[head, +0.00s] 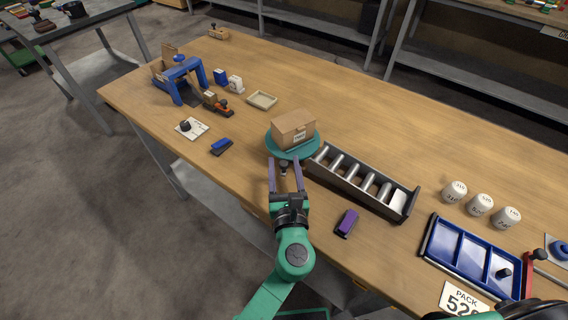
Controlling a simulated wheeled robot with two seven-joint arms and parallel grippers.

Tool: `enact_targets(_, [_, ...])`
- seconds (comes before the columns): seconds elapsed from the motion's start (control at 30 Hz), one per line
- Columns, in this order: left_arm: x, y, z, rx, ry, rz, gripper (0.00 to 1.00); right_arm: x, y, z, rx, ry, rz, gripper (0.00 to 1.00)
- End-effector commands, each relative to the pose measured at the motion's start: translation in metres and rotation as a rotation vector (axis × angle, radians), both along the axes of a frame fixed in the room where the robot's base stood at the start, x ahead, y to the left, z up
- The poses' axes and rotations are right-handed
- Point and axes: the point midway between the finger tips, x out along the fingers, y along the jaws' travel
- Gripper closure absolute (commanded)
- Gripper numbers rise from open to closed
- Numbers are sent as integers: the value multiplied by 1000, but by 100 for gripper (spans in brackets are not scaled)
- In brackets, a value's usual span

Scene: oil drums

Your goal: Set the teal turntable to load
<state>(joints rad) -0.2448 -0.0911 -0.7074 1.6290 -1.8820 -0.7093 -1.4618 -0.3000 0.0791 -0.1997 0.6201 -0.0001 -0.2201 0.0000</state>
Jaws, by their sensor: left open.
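The teal turntable (280,150) is a round disc on the wooden table, near the middle of the head view. A brown cardboard box (294,132) with a small label sits on top of it. My left gripper (285,168) is open at the near edge of the turntable, its two purple fingers pointing at it. A small dark knob (284,169) shows between the fingertips; I cannot tell whether they touch it. My right gripper is not clearly in view; only dark parts show at the bottom right corner.
A roller conveyor (360,184) stands right of the turntable. A purple block (347,222) lies near the front edge. White drums (480,204) and a blue tray (470,254) are at right. A blue frame (182,78), a shallow tray (262,100) and a blue-topped pad (221,146) are at left.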

Motion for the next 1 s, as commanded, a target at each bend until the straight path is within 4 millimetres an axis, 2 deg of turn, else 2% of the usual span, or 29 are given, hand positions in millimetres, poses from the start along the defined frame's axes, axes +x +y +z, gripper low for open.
enact_targets(0.17, [-35, 0, -4, 0, 5, -1, 41, 0, 0, -7, 0, 0, 0, 100])
enact_targets(0.4, [-102, -1, -4, 0, 6, -2, 41, 0, 0, -17, -1, 0, 0, 100])
enact_targets(0.53, [-127, -1, -3, 1, 4, -1, 41, 0, -1, -21, -1, 0, 0, 100])
enact_targets(0.67, [-138, -1, -1, -1, 2, 0, 41, 0, -1, -21, -1, 0, 1, 100])
enact_targets(0.9, [-138, -1, 0, -1, 2, 1, 41, 0, -1, -21, -1, 0, 1, 100])
enact_targets(0.97, [-136, 3, -2, -18, 9, 14, 41, 0, -3, -21, -4, 0, 2, 100])
enact_targets(1.0, [-131, 13, -4, -58, 26, 42, 41, 0, -3, -21, -4, 0, 2, 100])
